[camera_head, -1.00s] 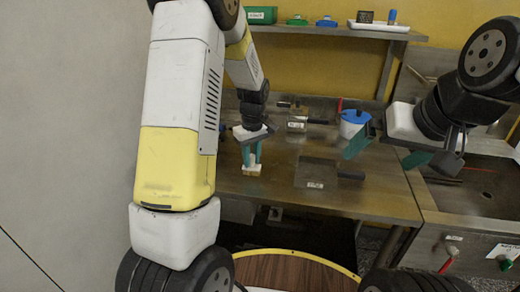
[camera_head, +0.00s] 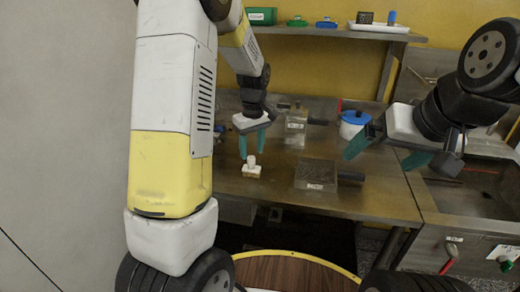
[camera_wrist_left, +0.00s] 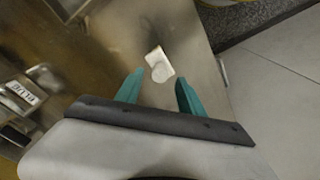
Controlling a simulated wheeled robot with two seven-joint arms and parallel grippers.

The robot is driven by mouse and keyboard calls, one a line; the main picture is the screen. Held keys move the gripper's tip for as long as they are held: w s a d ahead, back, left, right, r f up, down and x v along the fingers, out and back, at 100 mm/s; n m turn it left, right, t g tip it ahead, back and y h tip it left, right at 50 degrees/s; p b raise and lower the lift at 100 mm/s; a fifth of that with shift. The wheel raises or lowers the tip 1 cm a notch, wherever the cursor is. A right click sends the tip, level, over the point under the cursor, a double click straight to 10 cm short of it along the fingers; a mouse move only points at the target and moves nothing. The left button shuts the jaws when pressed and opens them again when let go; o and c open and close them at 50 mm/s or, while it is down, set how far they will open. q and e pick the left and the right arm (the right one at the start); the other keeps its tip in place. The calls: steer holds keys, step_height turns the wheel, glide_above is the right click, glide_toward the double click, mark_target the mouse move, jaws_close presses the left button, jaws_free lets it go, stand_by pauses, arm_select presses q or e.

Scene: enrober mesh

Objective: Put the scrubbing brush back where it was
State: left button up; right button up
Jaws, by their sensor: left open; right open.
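The scrubbing brush (camera_head: 252,171), a pale block with a whitish upright knob, stands on the metal table (camera_head: 390,200) near its front left part. It also shows in the left wrist view (camera_wrist_left: 158,61), beyond the fingertips. My left gripper (camera_head: 254,147) is open and empty, just above and behind the brush in the picture, apart from it. Its teal fingers also show in the left wrist view (camera_wrist_left: 158,90), with a gap between them. My right gripper (camera_head: 387,153) is open and empty over the right part of the table.
A dark flat mesh-like block (camera_head: 316,174) with a label and handle lies right of the brush. A similar labelled piece (camera_head: 296,120) and a blue-lidded pot (camera_head: 354,124) stand further back. A shelf (camera_head: 345,31) holds a white tray (camera_head: 378,27). A sink is at right.

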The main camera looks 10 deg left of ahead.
mark_target(253, 159)
arm_select(q)
steer(key=s+r+m+t+h, duration=0.1)
steer(key=s+r+m, duration=0.1)
steer(key=s+r, duration=0.45)
steer(key=s+r+m+t+h, duration=0.15)
steer(key=s+r, duration=0.25)
steer(key=r, duration=0.5)
steer(key=s+d+r+m+t, duration=0.1)
steer(key=s+m, duration=0.5)
steer(key=s, duration=0.7)
steer(key=shift+s+d+r+t, duration=0.25)
steer(key=shift+d+r+t, duration=0.25)
steer(key=shift+t, duration=0.55)
